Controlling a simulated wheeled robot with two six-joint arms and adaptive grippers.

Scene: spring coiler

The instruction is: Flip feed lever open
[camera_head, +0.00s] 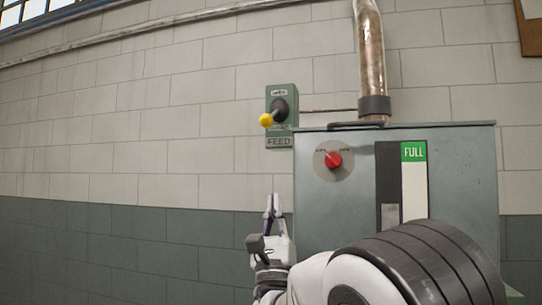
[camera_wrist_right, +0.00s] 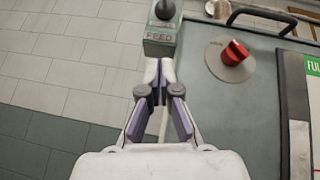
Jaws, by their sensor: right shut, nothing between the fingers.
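The feed lever (camera_head: 273,115) has a black base and a yellow ball tip, which points down and to the left. It is mounted on a green plate (camera_head: 279,132) marked FEED on the wall. In the right wrist view the lever's dark part (camera_wrist_right: 165,10) shows at the top edge; the yellow ball is not visible there. My right gripper (camera_head: 272,200) is below the plate and apart from the lever. Its fingertips (camera_wrist_right: 159,65) are together with nothing between them, pointing up at the FEED label. My left gripper is not in view.
A grey-green cabinet (camera_head: 460,165) stands right of the lever, with a red knob (camera_head: 333,159), a FULL gauge (camera_head: 414,180) and a top handle (camera_wrist_right: 262,18). A copper pipe (camera_head: 370,50) rises behind it. The brick wall (camera_head: 110,150) to the left is clear.

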